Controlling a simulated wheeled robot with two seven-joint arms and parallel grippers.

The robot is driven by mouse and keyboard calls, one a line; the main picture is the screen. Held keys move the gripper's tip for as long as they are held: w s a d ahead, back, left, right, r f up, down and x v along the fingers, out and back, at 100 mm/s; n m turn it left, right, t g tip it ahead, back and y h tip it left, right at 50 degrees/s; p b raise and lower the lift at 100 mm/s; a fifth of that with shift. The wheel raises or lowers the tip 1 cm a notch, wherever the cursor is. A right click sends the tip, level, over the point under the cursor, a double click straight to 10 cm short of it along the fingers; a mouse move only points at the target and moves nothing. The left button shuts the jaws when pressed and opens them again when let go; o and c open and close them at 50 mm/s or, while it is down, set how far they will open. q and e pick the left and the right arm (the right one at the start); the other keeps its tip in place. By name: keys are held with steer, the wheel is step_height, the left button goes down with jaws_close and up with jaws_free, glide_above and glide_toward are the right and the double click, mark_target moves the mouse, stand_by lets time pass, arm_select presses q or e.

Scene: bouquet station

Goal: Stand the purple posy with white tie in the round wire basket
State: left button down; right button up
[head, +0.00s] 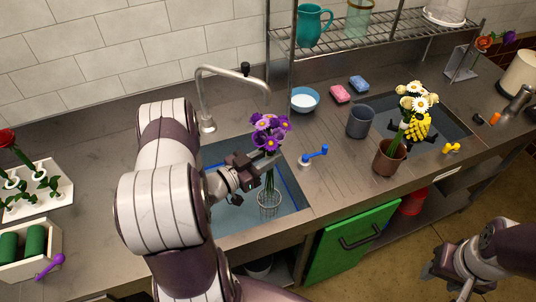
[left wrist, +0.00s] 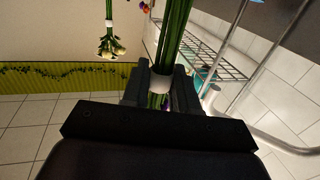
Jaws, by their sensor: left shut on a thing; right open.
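The purple posy (head: 268,132) has purple flowers with yellow centres and green stems. My left gripper (head: 262,163) is shut on its stems below the blooms and holds it about upright over the sink. In the left wrist view the white tie (left wrist: 161,82) shows on the green stems between the jaws. The round wire basket (head: 269,208) is in the sink, directly below the posy in the head view. The stems reach down to its rim; I cannot tell whether their ends are inside. My right gripper (head: 452,284) is open and empty, low at the right, away from the counter.
A blue-handled tap piece (head: 314,156) lies right of the sink. A grey cup (head: 361,121) and a brown pot (head: 387,158) with white and yellow flowers stand further right. The faucet (head: 207,100) rises behind the sink. A white rack (head: 45,190) of flowers is at left.

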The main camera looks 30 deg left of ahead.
mark_target(266, 187)
arm_select(q)
steer(key=shift+f+b, duration=3.35)
steer(key=shift+f, duration=1.1)
steer(key=shift+f+b, duration=2.15)
steer(key=shift+f, duration=0.35)
steer(key=shift+c, duration=1)
jaws_free()
